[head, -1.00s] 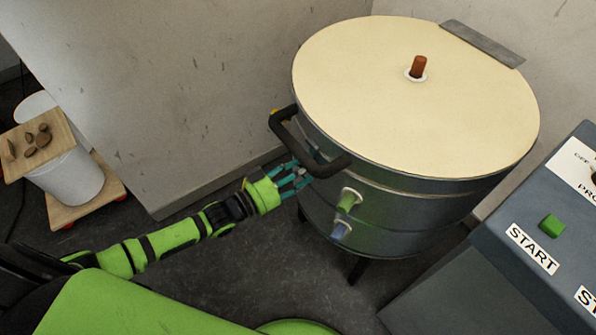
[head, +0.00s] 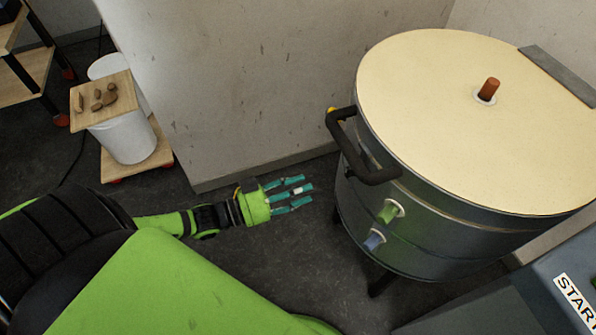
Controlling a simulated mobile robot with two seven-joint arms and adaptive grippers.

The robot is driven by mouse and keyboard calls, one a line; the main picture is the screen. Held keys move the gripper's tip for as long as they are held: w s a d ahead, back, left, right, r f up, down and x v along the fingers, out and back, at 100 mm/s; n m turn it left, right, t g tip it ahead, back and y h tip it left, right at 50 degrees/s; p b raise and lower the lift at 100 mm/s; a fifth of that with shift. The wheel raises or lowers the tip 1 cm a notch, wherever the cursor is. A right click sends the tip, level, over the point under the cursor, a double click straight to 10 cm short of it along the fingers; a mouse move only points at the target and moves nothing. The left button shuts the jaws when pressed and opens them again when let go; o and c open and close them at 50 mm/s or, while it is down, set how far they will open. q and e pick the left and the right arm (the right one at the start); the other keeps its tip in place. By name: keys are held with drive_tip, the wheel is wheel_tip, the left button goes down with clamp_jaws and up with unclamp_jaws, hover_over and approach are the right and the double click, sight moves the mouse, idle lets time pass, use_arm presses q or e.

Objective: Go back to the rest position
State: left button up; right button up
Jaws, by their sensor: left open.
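My left gripper (head: 300,193) has green housing and teal fingers. It is open and empty, above the dark floor at the lower middle of the head view. It is to the left of the kiln-like drum (head: 445,233) and apart from it. The drum's black handle (head: 352,155) is up and to the right of the fingertips, and nothing touches it. The drum's cream lid (head: 455,120) lies flat and closed. My right gripper is not in view.
A white bucket (head: 127,140) with a board of brown lumps (head: 106,97) stands on a wheeled wooden base (head: 150,160) at the left. A wall block (head: 230,90) stands behind my gripper. A grey control panel (head: 540,300) is at the lower right. Dark floor (head: 290,255) is open below my gripper.

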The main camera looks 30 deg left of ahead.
use_arm(q)
drive_tip(key=shift+f, duration=0.1)
idle(0.3)
drive_tip(key=s+a+f+n+g+y, duration=0.1)
drive_tip(key=s+a+f+g+y, duration=0.15)
drive_tip(key=f, duration=0.65)
drive_tip(key=s+a+f+n+g+y, duration=0.1)
drive_tip(key=s+a+f+n+y, duration=0.2)
drive_tip(key=f, duration=0.5)
drive_tip(key=s+a+f+g+y, duration=0.1)
drive_tip(key=a+f+y, duration=0.25)
drive_tip(key=f, duration=0.55)
drive_tip(key=s+d+f+g, duration=0.2)
drive_tip(key=s+f+g, duration=0.1)
drive_tip(key=s, duration=0.5)
drive_tip(key=s+d+f+g+y+p, duration=0.1)
drive_tip(key=s+d+f+g, duration=0.1)
drive_tip(key=s+f, duration=0.4)
drive_tip(key=s+d+f+n+g+y, duration=0.1)
drive_tip(key=s+d+f+g, duration=0.2)
drive_tip(key=s, duration=0.8)
drive_tip(key=shift+d+f+g, duration=0.35)
drive_tip(key=shift+f, duration=0.4)
drive_tip(key=shift+c, duration=0.6)
